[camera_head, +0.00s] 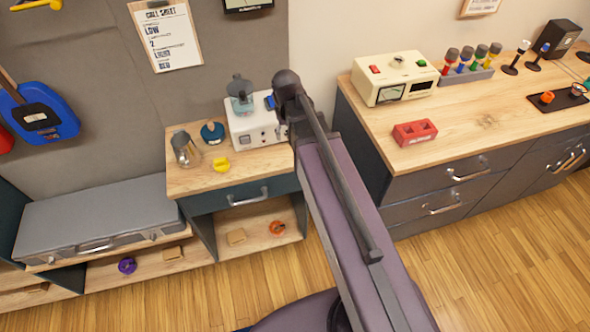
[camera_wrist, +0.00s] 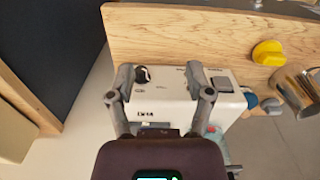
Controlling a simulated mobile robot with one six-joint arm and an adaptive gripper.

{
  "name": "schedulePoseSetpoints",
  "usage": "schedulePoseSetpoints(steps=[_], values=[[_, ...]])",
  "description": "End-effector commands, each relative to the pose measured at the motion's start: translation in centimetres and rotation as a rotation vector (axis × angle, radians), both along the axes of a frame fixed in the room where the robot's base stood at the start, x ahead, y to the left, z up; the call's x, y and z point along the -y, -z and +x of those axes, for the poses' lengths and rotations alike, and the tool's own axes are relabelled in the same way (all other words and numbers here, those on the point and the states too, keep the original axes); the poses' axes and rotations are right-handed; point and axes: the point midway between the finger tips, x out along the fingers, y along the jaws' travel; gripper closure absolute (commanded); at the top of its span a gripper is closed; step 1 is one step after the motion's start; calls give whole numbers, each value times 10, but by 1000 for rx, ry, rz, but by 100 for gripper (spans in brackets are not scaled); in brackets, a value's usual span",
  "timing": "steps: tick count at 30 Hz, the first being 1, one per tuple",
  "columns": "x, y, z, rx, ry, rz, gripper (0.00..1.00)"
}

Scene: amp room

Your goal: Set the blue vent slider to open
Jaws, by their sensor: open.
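A white machine (camera_head: 246,128) stands on the wooden-topped cabinet, with a grey and glassy part on top. A small blue part (camera_head: 269,102) shows at its upper right, beside my arm; it may be the vent slider, and its setting cannot be read. I cannot make out the slider in the wrist view. My arm hides the gripper in the head view.
A cream meter box (camera_head: 394,78) and a red block (camera_head: 414,132) are on the right counter. Bare counter lies around the red block.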

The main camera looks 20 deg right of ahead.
Motion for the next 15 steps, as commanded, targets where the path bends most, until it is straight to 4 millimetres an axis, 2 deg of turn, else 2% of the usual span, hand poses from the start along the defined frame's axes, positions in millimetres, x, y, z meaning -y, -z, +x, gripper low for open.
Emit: schedulePoseSetpoints(steps=[1,15], values=[[0,8,-10,0,7,0,33],[-2,44,-64,0,65,0,33]])
